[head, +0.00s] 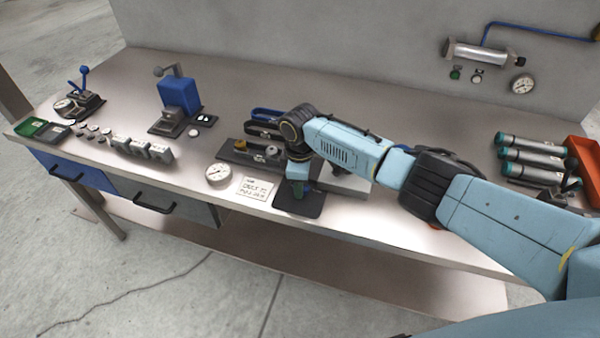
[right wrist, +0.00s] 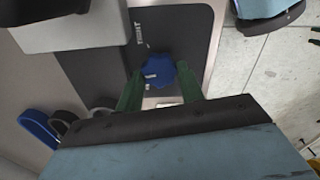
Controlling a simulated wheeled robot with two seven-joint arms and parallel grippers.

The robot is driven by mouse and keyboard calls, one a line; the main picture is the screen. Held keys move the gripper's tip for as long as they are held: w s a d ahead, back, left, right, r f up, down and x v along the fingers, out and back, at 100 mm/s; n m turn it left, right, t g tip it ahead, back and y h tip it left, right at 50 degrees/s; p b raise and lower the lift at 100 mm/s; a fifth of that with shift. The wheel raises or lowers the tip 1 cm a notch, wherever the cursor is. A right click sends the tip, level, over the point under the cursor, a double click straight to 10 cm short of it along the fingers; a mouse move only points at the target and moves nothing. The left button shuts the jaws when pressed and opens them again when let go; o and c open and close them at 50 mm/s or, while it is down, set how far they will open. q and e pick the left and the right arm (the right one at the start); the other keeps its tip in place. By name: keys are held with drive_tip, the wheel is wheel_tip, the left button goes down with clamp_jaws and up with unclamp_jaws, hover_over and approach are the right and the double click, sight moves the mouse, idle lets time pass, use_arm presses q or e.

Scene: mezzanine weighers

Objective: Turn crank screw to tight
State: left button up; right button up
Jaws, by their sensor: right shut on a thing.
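My right gripper (head: 297,192) reaches down over a dark base plate (head: 311,208) at the front edge of the bench. In the right wrist view, the green fingers of my right gripper (right wrist: 161,93) are shut on a blue knob (right wrist: 158,69), which I take to be the crank screw's handle. A small white mark shows on the knob. The dark plate (right wrist: 90,68) carries white lettering beyond the knob. The screw's shaft is hidden below the knob and fingers. My left gripper is not in view.
A printed card (head: 255,188) and a round gauge (head: 218,174) lie left of the plate. A dark fixture (head: 240,152) stands behind them. Steel cylinders (head: 532,157) and an orange tray (head: 583,160) are at the right. A grey block (right wrist: 65,25) stands close to the knob.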

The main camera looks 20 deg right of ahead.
drive_tip(key=m+p, duration=0.2)
drive_tip(key=m, duration=0.1)
drive_tip(key=shift+r, duration=0.15)
drive_tip(key=m+p, duration=0.2)
drive_tip(key=m, duration=0.1)
drive_tip(key=shift+m, duration=0.3)
drive_tip(key=m+p, duration=0.1)
drive_tip(key=m, duration=0.3)
drive_tip(key=shift+d, duration=0.1)
drive_tip(key=shift+w+m+p, duration=0.1)
drive_tip(key=shift+m+p, duration=0.5)
drive_tip(key=shift+m, duration=1)
drive_tip(key=o, duration=1)
drive_tip(key=shift+d, duration=0.1)
